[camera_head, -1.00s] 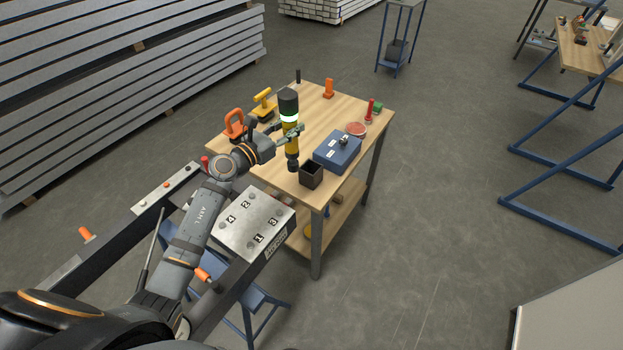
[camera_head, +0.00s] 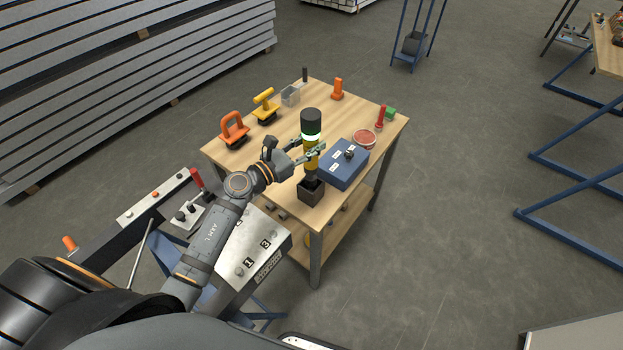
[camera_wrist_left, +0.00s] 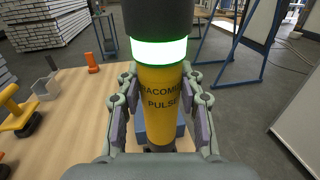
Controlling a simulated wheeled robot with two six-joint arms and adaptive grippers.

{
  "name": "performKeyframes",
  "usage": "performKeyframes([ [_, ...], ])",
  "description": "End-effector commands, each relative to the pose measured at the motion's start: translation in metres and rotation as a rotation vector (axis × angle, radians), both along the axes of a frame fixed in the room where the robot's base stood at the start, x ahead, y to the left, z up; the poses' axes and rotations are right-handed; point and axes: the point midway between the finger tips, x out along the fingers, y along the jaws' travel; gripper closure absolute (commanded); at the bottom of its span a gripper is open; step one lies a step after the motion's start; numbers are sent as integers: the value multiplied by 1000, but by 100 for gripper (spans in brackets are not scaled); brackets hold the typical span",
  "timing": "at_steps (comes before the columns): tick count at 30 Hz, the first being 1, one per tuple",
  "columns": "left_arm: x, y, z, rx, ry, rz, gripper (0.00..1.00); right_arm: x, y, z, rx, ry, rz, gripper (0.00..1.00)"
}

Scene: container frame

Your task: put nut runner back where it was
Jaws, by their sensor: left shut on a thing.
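The nut runner (camera_head: 311,124) is a yellow and black upright tool with a glowing green-white ring. My left gripper (camera_head: 310,155) is shut on its yellow body. In the left wrist view the two fingers (camera_wrist_left: 160,105) grip the nut runner (camera_wrist_left: 162,100) from both sides. The tool's lower end is at the mouth of a dark square holder (camera_head: 311,193) at the table's front corner. I cannot tell how deep it sits or whether it touches the bottom. My right gripper is not in view.
A blue box (camera_head: 346,165) stands close to the right of the holder on the wooden table (camera_head: 240,158). Orange (camera_head: 234,131) and yellow (camera_head: 265,107) handled tools stand at the left. A red dish (camera_head: 364,139) lies behind the box. A numbered metal plate (camera_head: 257,245) is in front.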

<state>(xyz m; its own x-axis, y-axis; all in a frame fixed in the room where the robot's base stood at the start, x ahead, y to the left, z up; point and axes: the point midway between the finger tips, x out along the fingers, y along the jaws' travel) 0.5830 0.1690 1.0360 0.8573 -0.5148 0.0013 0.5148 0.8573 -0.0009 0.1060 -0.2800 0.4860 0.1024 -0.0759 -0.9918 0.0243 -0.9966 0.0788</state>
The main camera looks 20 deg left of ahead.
Motion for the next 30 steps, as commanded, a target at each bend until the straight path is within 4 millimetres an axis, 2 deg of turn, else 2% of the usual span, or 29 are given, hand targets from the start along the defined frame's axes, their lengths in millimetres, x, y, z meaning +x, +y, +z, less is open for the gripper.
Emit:
performKeyframes([
  [1, 1, 0, -12, -4, 0, 1, 100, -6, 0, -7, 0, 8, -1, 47],
  [5, 1, 0, -31, -4, -2, 1, 100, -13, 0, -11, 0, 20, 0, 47],
  [11, 1, 0, -37, -1, -5, 0, 100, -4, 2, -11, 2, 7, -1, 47],
  [18, 1, 0, -70, -3, -3, 0, 100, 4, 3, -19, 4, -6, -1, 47],
  [30, 1, 0, -76, -2, -5, 0, 100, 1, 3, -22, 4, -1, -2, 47],
])
